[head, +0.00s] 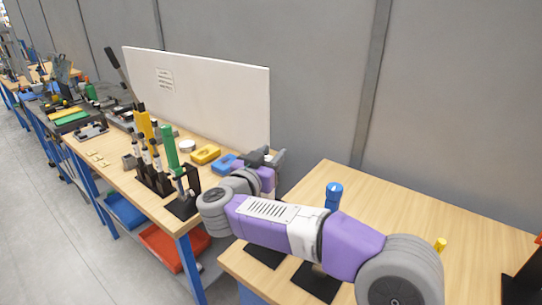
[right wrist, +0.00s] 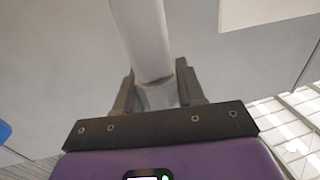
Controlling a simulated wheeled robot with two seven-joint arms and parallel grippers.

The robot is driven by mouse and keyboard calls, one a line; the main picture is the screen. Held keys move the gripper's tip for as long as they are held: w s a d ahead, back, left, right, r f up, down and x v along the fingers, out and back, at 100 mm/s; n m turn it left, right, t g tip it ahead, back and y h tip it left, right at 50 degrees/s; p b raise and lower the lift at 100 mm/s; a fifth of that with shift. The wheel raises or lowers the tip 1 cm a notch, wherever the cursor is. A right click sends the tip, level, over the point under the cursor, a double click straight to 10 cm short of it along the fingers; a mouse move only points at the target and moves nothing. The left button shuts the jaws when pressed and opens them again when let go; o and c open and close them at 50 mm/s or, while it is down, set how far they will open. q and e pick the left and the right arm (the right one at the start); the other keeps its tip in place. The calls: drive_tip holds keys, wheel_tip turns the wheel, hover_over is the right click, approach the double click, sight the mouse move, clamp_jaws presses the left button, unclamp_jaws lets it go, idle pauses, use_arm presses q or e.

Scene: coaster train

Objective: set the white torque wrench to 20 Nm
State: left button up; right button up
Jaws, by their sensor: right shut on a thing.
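My right gripper (head: 264,157) is at the back right end of the left bench, in front of the white board. In the right wrist view its jaws (right wrist: 158,92) are shut on a pale grey-white shaft (right wrist: 145,40), which runs up out of the frame. I cannot tell for certain that this shaft is the white torque wrench, and no scale can be read on it. A black rack (head: 152,182) on the left bench holds several upright tools with dark tops and white bands. My left gripper is not in view.
A green cylinder (head: 169,147), a yellow block (head: 205,154) and a blue block (head: 224,164) stand on the left bench. The right table (head: 400,215) carries a blue-topped post (head: 334,195) and a yellow knob (head: 440,244). A gap separates the benches. The right table's middle is mostly clear.

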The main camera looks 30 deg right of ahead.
drive_tip(key=n+t+y+p, duration=0.1)
drive_tip(key=n+t+y, duration=0.1)
drive_tip(key=y, duration=0.1)
drive_tip(key=n+t+y+p, duration=0.1)
drive_tip(key=n+t+y, duration=0.1)
drive_tip(key=n+t, duration=0.1)
drive_tip(key=shift+w+a+t+y, duration=0.2)
drive_tip(key=shift+t+y, duration=0.1)
drive_tip(key=shift+y, duration=0.1)
drive_tip(key=shift+n+t+y, duration=0.4)
drive_tip(key=shift+n+y, duration=0.2)
drive_tip(key=shift+y, duration=0.1)
drive_tip(key=shift+a+f+n+y+b, duration=0.1)
drive_tip(key=shift+f+n+y+b, duration=0.05)
drive_tip(key=shift+n+y+b, duration=0.3)
drive_tip(key=shift+w+a+n+t+y+b, duration=0.15)
drive_tip(key=shift+n+t+y+b, duration=0.15)
drive_tip(key=shift+n+y+b, duration=0.6)
drive_tip(key=shift+a+n+t+y+b, duration=0.15)
drive_tip(key=shift+n+t+y+b, duration=0.25)
drive_tip(key=shift+y+b, duration=0.9)
drive_tip(key=shift+w+a+n+t+y+b, duration=0.1)
drive_tip(key=shift+a+n+t+y+b, duration=0.1)
drive_tip(key=shift+n+y+b, duration=0.85)
drive_tip(key=shift+m, duration=0.3)
